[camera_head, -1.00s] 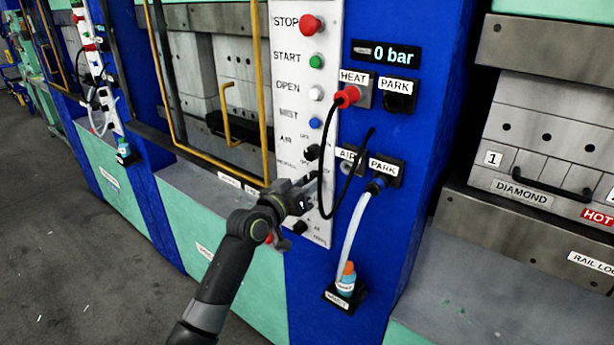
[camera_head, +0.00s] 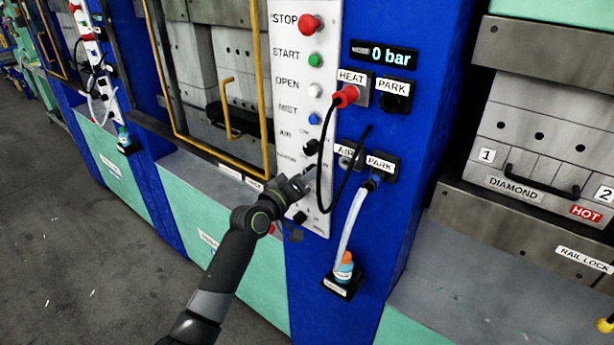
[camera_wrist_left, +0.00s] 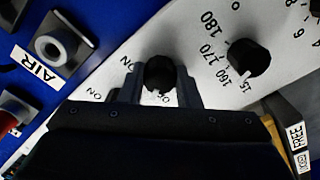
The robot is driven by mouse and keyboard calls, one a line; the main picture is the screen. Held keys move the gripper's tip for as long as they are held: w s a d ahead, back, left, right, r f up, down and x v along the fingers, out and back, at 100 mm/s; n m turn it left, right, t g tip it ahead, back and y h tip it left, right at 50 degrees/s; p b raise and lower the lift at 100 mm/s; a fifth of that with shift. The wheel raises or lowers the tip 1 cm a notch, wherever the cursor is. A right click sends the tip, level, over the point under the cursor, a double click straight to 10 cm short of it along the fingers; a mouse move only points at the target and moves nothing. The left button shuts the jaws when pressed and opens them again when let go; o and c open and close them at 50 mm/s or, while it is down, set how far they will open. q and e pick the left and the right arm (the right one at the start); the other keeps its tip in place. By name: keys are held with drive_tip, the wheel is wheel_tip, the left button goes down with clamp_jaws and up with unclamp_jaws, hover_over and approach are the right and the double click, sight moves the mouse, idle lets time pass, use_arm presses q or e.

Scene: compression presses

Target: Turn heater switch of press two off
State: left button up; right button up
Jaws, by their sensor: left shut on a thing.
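The heater switch is a black round knob (camera_wrist_left: 158,74) on the white control panel. In the left wrist view it sits between the two fingers of my left gripper (camera_wrist_left: 160,88), which are shut on its sides. A white mark shows on the knob's lower edge, near partly covered OFF lettering; ON is printed to the left. In the head view my left gripper (camera_head: 304,181) is at the lower part of the white panel (camera_head: 318,222) and hides the knob. My right gripper is not in view.
A black dial (camera_wrist_left: 247,58) with temperature numbers is close beside the knob. A black cable (camera_head: 328,150) loops from the red HEAT plug (camera_head: 345,96) just right of my gripper. A yellow guard frame (camera_head: 265,110) stands left of the panel. A clear hose (camera_head: 352,220) hangs at right.

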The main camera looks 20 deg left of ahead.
use_arm(q)
drive_tip(key=shift+f, duration=0.1)
drive_tip(key=o, duration=1)
drive_tip(key=b+v, duration=0.2)
drive_tip(key=v, duration=1.5)
drive_tip(key=shift+s+a+b, duration=0.1)
drive_tip(key=shift+s+b, duration=0.1)
drive_tip(key=shift+b, duration=0.15)
